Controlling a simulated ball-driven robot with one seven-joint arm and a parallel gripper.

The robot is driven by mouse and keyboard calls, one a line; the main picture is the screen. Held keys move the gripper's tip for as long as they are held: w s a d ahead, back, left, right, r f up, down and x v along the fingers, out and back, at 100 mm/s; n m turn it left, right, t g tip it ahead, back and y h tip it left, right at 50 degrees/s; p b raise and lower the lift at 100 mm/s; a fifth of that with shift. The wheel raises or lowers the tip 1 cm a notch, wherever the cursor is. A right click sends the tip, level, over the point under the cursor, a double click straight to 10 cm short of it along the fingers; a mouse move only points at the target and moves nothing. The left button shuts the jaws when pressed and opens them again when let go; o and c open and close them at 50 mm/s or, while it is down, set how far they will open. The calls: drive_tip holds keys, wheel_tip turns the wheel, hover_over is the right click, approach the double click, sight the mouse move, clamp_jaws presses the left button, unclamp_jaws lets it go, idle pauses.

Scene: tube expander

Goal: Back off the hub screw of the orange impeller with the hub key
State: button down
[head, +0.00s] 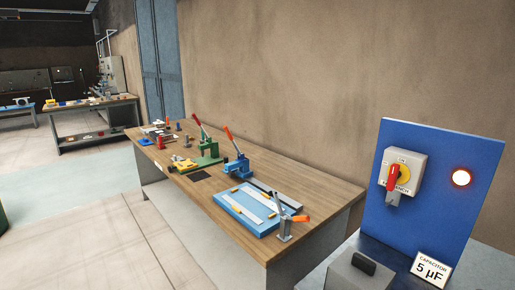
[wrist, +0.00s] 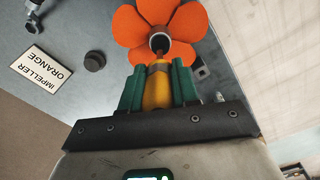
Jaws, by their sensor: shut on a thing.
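The orange impeller (wrist: 187,24) shows at the top of the wrist view, its upper edge cut off by the frame. Its dark round hub (wrist: 160,42) faces my gripper. My gripper (wrist: 158,82) has its green fingers shut on the yellow handle of the hub key (wrist: 157,92). The key points at the hub, and its tip meets or overlaps the hub; I cannot tell how deep it sits. The hub screw is hidden. A white label (wrist: 42,73) reading "IMPELLER ORANGE" lies to the left. The head view shows neither my gripper nor the impeller.
A dark round knob (wrist: 95,61) stands left of the fingers on the grey surface. In the head view, a wooden bench (head: 325,182) carries lever presses and a blue tray (head: 262,222). A blue panel (head: 450,150) with a red switch stands at the right.

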drive_tip(key=shift+r+p, duration=2.65)
drive_tip(key=shift+r, duration=0.15)
drive_tip(key=shift+r+p, duration=0.45)
drive_tip(key=shift+r, duration=2.15)
